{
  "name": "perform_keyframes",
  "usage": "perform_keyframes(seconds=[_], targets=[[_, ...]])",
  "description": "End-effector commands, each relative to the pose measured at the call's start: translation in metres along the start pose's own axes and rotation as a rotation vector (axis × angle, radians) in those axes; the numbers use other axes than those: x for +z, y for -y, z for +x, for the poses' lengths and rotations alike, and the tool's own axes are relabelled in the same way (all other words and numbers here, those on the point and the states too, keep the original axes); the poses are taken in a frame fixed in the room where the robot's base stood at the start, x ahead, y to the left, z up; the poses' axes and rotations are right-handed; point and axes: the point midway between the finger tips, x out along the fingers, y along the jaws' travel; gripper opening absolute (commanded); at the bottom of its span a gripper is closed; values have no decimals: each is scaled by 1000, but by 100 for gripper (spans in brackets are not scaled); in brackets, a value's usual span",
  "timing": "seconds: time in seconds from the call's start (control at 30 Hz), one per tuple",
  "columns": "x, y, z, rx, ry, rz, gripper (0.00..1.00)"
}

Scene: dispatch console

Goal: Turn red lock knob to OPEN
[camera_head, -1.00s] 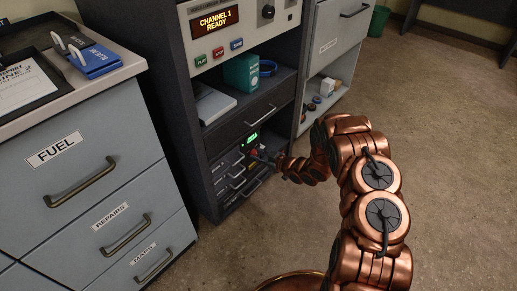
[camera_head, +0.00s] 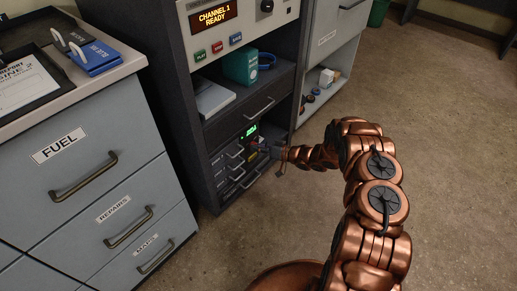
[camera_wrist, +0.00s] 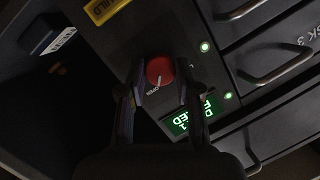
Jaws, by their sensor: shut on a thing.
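The red lock knob (camera_wrist: 160,70) shows in the wrist view on a dark panel, with a white line on its face. The line points toward the printed word OPEN (camera_wrist: 153,90). My gripper (camera_wrist: 160,76) has one dark finger on each side of the knob and is shut on it. In the head view my gripper (camera_head: 269,150) is at the lower rack front, and the knob is mostly hidden there. A lit green display (camera_wrist: 194,115) sits beside the knob; its text is partly covered by a finger.
Disk drawers with bar handles (camera_wrist: 277,67) and small green lights (camera_wrist: 204,47) lie beside the knob. A yellow label (camera_wrist: 104,9) is above it. In the head view the grey FUEL drawer (camera_head: 110,125) stands left of the rack. Open floor (camera_head: 450,130) lies to the right.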

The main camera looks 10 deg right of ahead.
Motion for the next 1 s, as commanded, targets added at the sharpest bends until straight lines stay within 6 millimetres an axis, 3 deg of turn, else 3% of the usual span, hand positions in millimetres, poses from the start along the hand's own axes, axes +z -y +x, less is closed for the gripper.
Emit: perform_keyframes(seconds=[0.63, 0.67, 0.9, 1.0], targets=[[0, 1, 2, -19, -2, 53, 0], [0, 1, 2, -19, -2, 53, 34], [0, 0, 0, -17, -3, 53, 58], [0, 0, 0, -16, -4, 53, 58]])
